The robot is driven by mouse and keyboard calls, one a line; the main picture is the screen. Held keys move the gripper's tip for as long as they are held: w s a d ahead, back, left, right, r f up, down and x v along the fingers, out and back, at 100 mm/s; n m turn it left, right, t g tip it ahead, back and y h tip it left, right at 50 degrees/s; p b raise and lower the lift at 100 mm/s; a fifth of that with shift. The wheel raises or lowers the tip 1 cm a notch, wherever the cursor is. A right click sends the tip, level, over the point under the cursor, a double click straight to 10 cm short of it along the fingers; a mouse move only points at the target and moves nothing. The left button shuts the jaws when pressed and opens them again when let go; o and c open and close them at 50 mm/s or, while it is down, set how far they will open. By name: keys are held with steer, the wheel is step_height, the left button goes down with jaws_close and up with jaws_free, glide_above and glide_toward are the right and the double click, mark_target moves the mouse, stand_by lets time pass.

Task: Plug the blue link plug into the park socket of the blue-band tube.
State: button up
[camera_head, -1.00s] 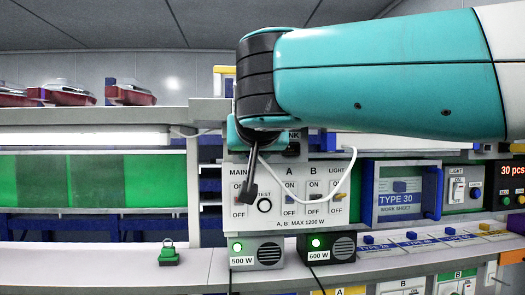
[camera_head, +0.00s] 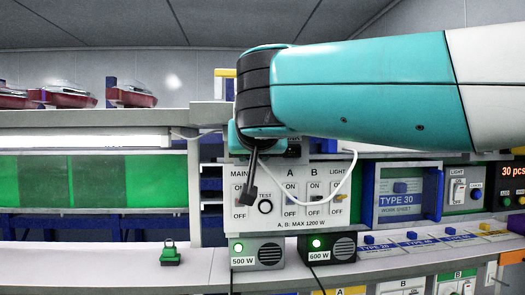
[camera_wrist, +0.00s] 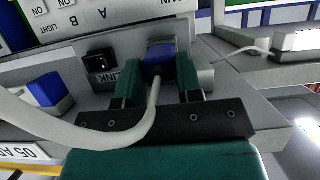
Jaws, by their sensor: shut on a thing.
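In the wrist view my gripper (camera_wrist: 159,64) is shut on the blue link plug (camera_wrist: 160,50), held between the two green fingers. A white cable (camera_wrist: 125,137) runs from the plug and curves to the left. The black LINK socket (camera_wrist: 99,62) is empty, left of the fingers. A lit white tube (camera_head: 85,142) hangs at the left in the head view; its end also shows in the wrist view (camera_wrist: 299,40). I cannot make out a blue band or a park socket on it. In the head view my wrist hides the fingers and plug.
The switch panel (camera_head: 270,222) stands below and behind my wrist. Two power boxes, 500 W (camera_head: 257,252) and 600 W (camera_head: 331,248), sit under it. A green padlock-shaped block (camera_head: 170,254) stands on the bench. A worksheet frame (camera_head: 401,190) is at right.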

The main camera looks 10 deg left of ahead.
steer(key=o, duration=1)
steer(key=b+v, duration=0.5)
steer(key=v, duration=1.2)
steer(key=shift+s+r, duration=0.1)
steer(key=shift+s, duration=0.15)
